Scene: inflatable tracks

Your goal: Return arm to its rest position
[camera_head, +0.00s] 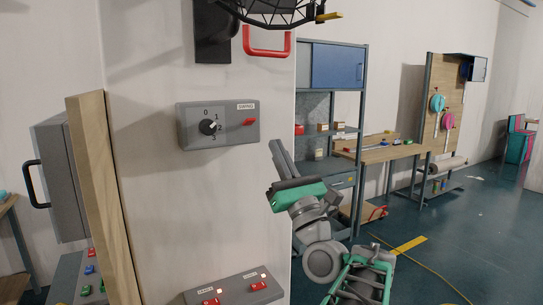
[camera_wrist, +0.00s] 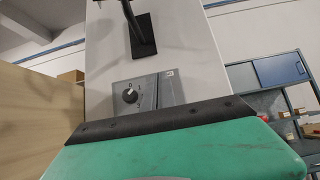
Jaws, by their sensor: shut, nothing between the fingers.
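My arm rises from the bottom right of the head view, with grey joints and green covers. My gripper (camera_head: 279,153) points up, its grey fingers together and empty. It is in the air to the right of the grey control box (camera_head: 217,125) as pictured, and apart from it. In the wrist view, the closed grey fingers (camera_wrist: 158,90) stand beyond the black-edged green cover and overlap the box with the dial (camera_wrist: 130,96). The dial's pointer is near 2 in the head view.
A red handle (camera_head: 267,53) and a dark bracket are above the box. A lower box (camera_head: 233,289) with red switches is near the bottom. A wooden board (camera_head: 103,190) stands at left. Shelving (camera_head: 330,110) and a workbench (camera_head: 390,153) are behind at right, with open floor (camera_head: 440,225).

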